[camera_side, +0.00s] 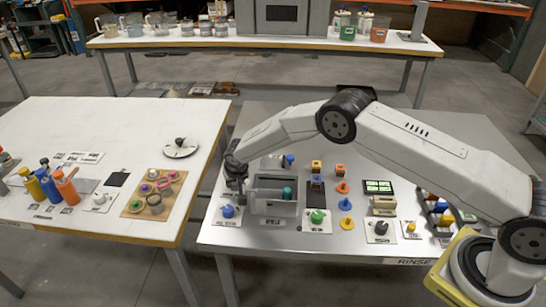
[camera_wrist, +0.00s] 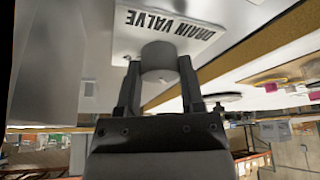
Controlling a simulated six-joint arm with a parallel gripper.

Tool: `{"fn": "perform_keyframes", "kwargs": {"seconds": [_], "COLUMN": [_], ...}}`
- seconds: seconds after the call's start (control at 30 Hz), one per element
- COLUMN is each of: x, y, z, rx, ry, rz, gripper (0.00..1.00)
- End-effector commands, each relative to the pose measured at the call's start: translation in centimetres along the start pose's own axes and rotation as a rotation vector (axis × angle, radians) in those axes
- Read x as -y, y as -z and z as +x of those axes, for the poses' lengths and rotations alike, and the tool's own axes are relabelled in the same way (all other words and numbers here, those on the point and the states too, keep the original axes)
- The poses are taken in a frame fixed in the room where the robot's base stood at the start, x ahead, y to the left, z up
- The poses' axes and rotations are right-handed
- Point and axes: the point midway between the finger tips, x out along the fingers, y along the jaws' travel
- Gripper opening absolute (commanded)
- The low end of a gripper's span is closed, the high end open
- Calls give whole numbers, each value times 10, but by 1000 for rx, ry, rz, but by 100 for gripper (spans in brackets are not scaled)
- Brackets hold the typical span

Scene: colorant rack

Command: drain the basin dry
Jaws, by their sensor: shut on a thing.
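In the wrist view, a grey cylindrical knob (camera_wrist: 158,60) stands on a pale plate lettered DRAIN VALVE (camera_wrist: 190,32). My gripper (camera_wrist: 158,78) has one finger on each side of this knob and is shut on it. In the side view, my gripper (camera_side: 238,188) points down at the left end of the grey basin (camera_side: 275,209), and the valve knob is hidden there. The basin is an open box with a teal object (camera_side: 287,193) in it. I cannot tell how much liquid it holds.
A blue knob (camera_side: 228,211) on a plate stands just in front of my gripper. A green knob (camera_side: 317,216) is right of the basin, near orange and blue cones. A white table (camera_side: 110,115) lies to the left, across a narrow gap.

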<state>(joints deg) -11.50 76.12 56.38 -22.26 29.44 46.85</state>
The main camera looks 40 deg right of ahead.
Motion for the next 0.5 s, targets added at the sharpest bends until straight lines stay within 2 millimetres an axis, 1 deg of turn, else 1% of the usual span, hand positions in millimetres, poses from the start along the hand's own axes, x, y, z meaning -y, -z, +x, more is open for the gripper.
{"fn": "perform_keyframes", "kwargs": {"seconds": [0.17,0.2,0.27,0.3,0.5], "x": [0,0,0,0,0], "y": [-1,-1,-1,-1,0], "z": [0,0,0,0,0], "rx": [2,2,2,2,1], "ry": [0,-1,-1,-1,-1], "rz": [1,1,1,1,1], "gripper": [0,52,71,84,84]}}
